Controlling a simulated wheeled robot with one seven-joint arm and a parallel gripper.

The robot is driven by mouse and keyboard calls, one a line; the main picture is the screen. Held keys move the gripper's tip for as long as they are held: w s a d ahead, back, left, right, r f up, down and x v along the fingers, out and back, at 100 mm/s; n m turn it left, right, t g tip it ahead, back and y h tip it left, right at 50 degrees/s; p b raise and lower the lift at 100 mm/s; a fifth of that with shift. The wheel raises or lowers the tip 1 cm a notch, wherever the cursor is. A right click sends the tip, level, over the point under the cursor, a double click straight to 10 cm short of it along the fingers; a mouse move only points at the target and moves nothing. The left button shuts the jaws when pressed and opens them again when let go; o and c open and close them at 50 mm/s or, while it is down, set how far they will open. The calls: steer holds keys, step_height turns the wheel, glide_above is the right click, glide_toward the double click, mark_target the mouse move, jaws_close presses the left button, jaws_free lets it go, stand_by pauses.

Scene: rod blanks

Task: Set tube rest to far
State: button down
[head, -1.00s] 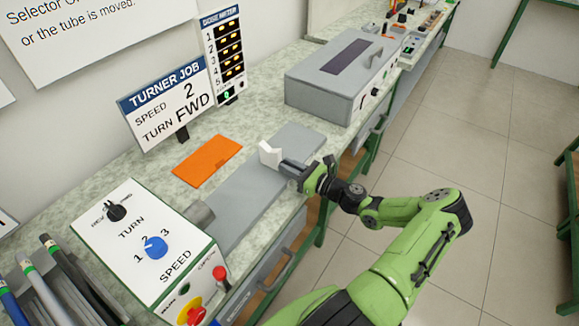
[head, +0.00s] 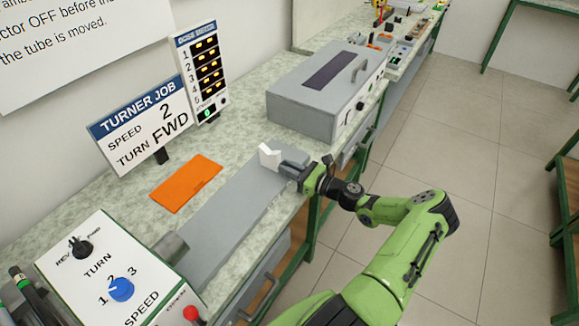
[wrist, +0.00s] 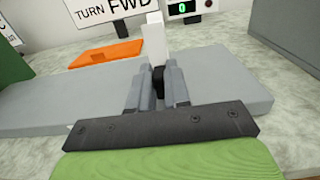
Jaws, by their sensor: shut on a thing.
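The tube rest is a white, notched block (head: 269,157) standing upright toward the far end of the long grey bed (head: 225,210). In the wrist view the white rest (wrist: 154,45) rises just beyond my fingertips. My gripper (head: 292,166) reaches it from the right, low over the bed. In the wrist view my gripper (wrist: 159,80) is shut on a dark knob at the foot of the rest. The fingers hide part of the knob and base. Some bare bed (wrist: 235,85) shows to the right of the rest.
A control box (head: 110,275) with TURN and SPEED knobs stands at the near end. An orange mat (head: 187,183) lies behind the bed. A TURNER JOB sign (head: 147,124) reads speed 2, FWD. A lidded grey box (head: 325,88) stands beyond the far end.

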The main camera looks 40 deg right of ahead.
steer(key=shift+d+r, duration=0.2)
steer(key=c, duration=1.1)
jaws_free()
steer(key=shift+w+d+f, duration=0.1)
steer(key=shift+w, duration=0.1)
steer(key=v, duration=1)
steer(key=p+v, duration=0.1)
steer(key=v, duration=0.4)
steer(key=shift+s, duration=0.45)
